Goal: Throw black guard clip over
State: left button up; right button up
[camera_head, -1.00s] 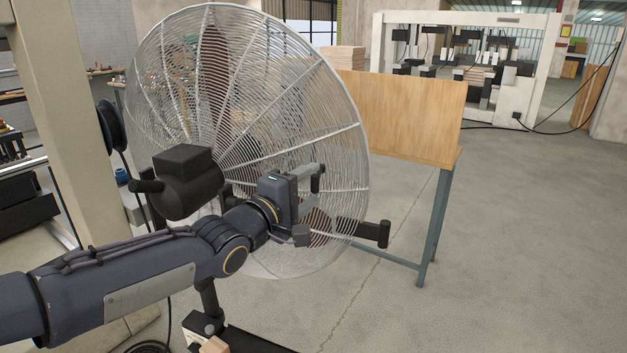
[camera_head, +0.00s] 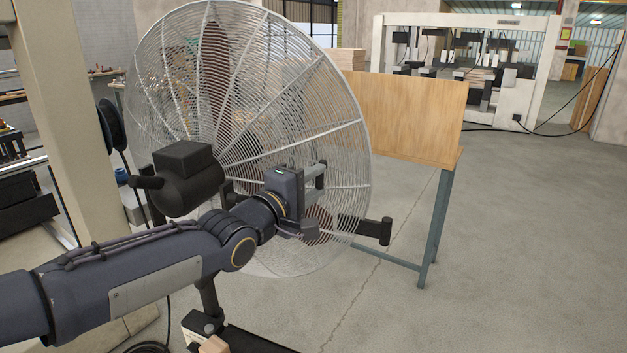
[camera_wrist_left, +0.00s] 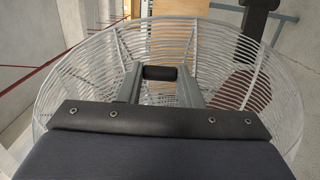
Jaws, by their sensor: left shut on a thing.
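The large fan (camera_head: 215,110) has a round wire guard and a black motor (camera_head: 187,180) behind it. My left gripper (camera_head: 318,203) is at the lower right part of the guard, on the motor side. In the left wrist view, its two grey fingers (camera_wrist_left: 160,82) are shut on a short black cylindrical piece, the black guard clip (camera_wrist_left: 160,73), in front of the wires. A similar black clip with a round end (camera_head: 386,231) sticks out at the guard's lower right rim. My right gripper is not in view.
A wooden-panelled table (camera_head: 400,115) with blue-grey legs stands just right of the fan. A beige column (camera_head: 65,120) is at the left. The fan's black stand (camera_head: 210,305) is below my arm. Floor at the right is open.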

pick_arm(q)
jog(key=shift+s+d, duration=0.2)
jog(key=shift+d, duration=0.35)
jog(key=shift+d, duration=0.1)
